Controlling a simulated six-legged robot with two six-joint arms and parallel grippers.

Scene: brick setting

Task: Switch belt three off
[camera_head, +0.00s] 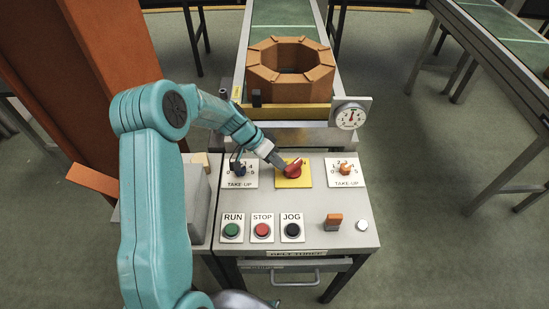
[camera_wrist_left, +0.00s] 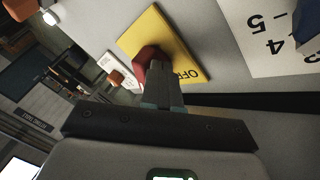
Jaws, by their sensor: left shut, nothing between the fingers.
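A red rotary knob (camera_head: 299,167) sits on a yellow plate (camera_head: 302,182) at the back middle of the control desk. In the left wrist view the red knob (camera_wrist_left: 147,56) is partly hidden behind my fingertips, and the yellow plate (camera_wrist_left: 165,30) shows the word OFF. My left gripper (camera_head: 281,165) is shut and empty, its fingertips at the left side of the knob. The left wrist view also shows the shut fingers (camera_wrist_left: 160,70) over the knob; I cannot tell whether they touch it. My right gripper is not in view.
TAKE-UP dials with a blue knob (camera_head: 239,167) and an orange knob (camera_head: 345,169) flank the plate. Green RUN (camera_head: 231,230), red STOP (camera_head: 262,230) and black JOG (camera_head: 292,230) buttons sit in front. A round gauge (camera_head: 351,116) and brick-coloured ring (camera_head: 290,85) stand behind.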

